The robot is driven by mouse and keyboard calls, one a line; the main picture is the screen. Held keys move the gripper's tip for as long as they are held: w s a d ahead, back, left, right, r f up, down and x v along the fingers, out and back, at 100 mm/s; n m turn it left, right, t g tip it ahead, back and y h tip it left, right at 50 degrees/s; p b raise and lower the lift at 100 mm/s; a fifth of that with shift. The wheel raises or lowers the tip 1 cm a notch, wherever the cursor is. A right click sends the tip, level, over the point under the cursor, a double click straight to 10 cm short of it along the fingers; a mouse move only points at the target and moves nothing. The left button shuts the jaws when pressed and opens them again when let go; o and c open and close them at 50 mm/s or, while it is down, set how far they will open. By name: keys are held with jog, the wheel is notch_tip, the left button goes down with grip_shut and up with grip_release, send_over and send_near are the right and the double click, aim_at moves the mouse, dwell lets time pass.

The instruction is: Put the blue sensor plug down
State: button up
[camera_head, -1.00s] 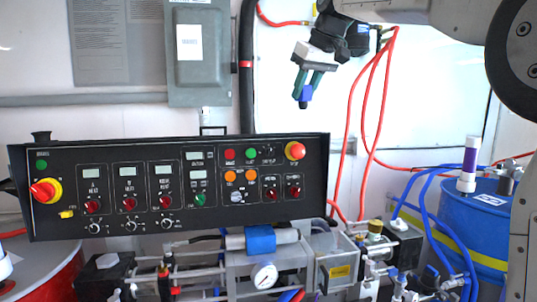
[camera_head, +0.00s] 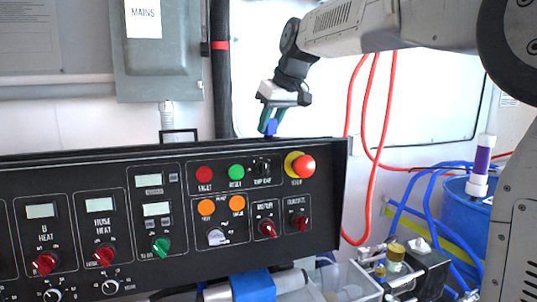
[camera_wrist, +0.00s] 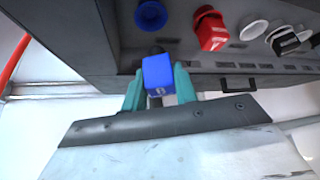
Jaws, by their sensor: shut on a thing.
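My gripper (camera_head: 268,122) hangs behind the top edge of the control panel (camera_head: 190,225), its fingertips close to that edge. It is shut on the blue sensor plug (camera_wrist: 158,75). In the wrist view the plug is a blue block between the teal fingers. In the head view only a little of the plug (camera_head: 271,127) shows above the panel; the rest is hidden. In the wrist view a round blue socket or cap (camera_wrist: 150,15) is on the panel box just beyond the plug. I cannot tell whether the plug touches the box.
In the wrist view a red plug (camera_wrist: 210,30), a white ring (camera_wrist: 253,30) and a black-and-white plug (camera_wrist: 285,41) sit along the box. Red hoses (camera_head: 372,150) hang on the right. A blue drum (camera_head: 468,212) carries a purple-and-white cylinder (camera_head: 481,160).

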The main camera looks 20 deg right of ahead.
notch_tip(320, 180, down, 6)
jog(key=shift+s+f, duration=0.1)
jog(key=shift+f, duration=0.15)
jog(key=o, duration=1.1)
jog(key=shift+f, duration=0.1)
jog(key=shift+c, duration=0.2)
jog(key=v, duration=1.2)
